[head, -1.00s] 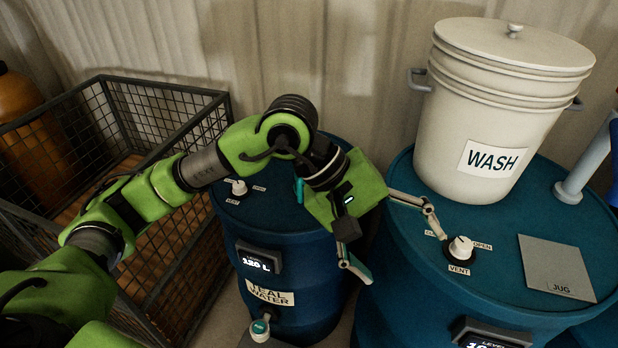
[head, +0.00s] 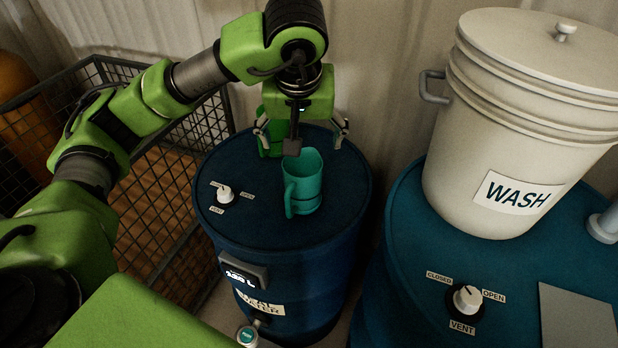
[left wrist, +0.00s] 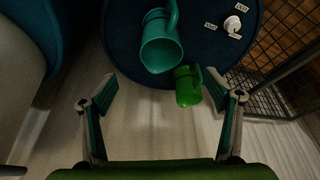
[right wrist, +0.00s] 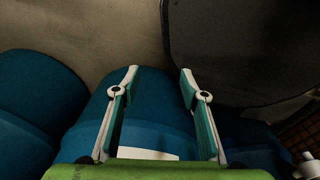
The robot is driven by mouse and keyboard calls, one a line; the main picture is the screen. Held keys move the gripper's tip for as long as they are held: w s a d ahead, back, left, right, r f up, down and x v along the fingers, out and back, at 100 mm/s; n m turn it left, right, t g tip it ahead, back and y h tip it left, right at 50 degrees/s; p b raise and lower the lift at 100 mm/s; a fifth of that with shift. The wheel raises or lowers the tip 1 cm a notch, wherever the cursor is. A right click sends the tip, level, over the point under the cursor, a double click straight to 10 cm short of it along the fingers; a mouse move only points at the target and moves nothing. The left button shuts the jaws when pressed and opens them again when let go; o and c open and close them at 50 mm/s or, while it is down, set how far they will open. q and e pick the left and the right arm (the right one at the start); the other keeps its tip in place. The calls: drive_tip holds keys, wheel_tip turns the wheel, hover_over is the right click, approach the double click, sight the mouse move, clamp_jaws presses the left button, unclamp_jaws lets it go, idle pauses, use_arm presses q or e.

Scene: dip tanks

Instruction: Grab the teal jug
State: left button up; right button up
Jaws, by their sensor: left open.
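The teal jug (head: 305,182) stands upright on the top of a blue drum (head: 240,238), its handle toward the front left. It also shows in the left wrist view (left wrist: 160,47), at the upper middle. My left gripper (head: 300,138) is open and empty above the back of the drum, just behind the jug and not around it. In the left wrist view (left wrist: 166,98) its fingers are spread wide, with the jug beyond them. A green jug (head: 268,140) stands behind the teal one, partly hidden by the gripper. My right gripper (right wrist: 158,82) is open and empty, over blue drums.
A vent knob (head: 225,194) sits on the drum top left of the jug. A wire cage (head: 180,235) stands at the left. A white WASH bucket (head: 520,110) stands on another drum (head: 420,265) at the right, with a grey JUG plate (head: 578,318) near it.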

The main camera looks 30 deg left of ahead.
sight(302, 167)
use_arm(q)
drive_tip(key=x, duration=0.1)
drive_tip(key=p+x, duration=0.1)
drive_tip(key=x, duration=0.3)
drive_tip(key=shift+s+a+f, duration=0.1)
drive_tip(key=shift+s+f, duration=0.15)
drive_tip(key=p+x, duration=0.3)
drive_tip(key=x, duration=0.5)
drive_tip(key=shift+w, duration=0.2)
use_arm(e)
drive_tip(key=s+r, duration=0.2)
drive_tip(key=r, duration=0.2)
drive_tip(key=shift+s+r, duration=0.15)
drive_tip(key=shift+s, duration=0.25)
use_arm(q)
drive_tip(key=shift+r, duration=0.1)
drive_tip(key=c, duration=1.7)
